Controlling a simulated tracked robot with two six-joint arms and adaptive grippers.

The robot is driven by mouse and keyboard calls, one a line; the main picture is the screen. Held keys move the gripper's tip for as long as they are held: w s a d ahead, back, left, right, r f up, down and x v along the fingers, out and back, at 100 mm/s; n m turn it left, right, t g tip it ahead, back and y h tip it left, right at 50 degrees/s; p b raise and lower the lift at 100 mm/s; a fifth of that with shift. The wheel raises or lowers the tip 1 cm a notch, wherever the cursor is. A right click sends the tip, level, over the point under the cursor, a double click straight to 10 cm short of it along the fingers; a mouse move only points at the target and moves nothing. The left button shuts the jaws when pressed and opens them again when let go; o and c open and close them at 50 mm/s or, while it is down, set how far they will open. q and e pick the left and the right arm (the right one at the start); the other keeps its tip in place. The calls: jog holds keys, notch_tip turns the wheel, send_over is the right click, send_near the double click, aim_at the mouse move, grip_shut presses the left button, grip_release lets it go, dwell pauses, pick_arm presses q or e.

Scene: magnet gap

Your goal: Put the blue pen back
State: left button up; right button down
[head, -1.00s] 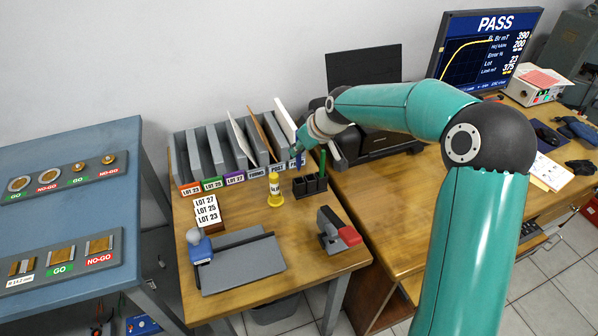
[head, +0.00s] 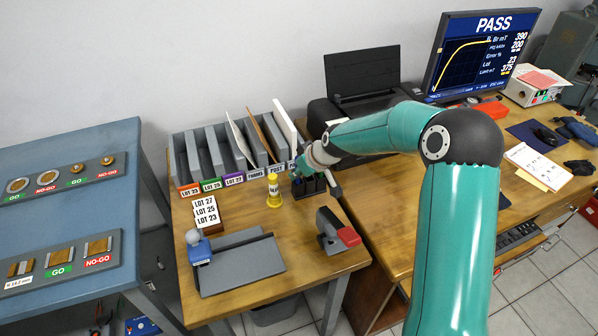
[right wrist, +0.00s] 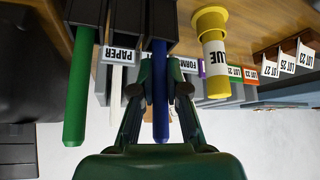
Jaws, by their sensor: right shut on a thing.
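The blue pen (right wrist: 160,92) stands roughly upright between the fingers of my right gripper (right wrist: 158,95). One end of the pen meets a compartment of the black pen holder (right wrist: 128,22); how deep it sits inside is hidden. In the head view my right gripper (head: 298,172) is low over the pen holder (head: 310,190) and covers most of the pen. The right gripper is shut on the blue pen. A green pen (right wrist: 80,95) stands in another compartment beside it. My left gripper is not in view.
A yellow labelled tube (head: 273,188) stands just left of the holder. Lot folders in a grey rack (head: 184,155) stand behind it. A stapler-like tool (head: 335,232), a grey tray (head: 240,265) and a stamp (head: 198,248) are nearer the front. A printer (head: 365,95) stands behind right.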

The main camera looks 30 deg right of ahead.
jog(key=c, duration=1.2)
grip_release()
jog(key=shift+f, duration=0.1)
jog(key=v, duration=1.2)
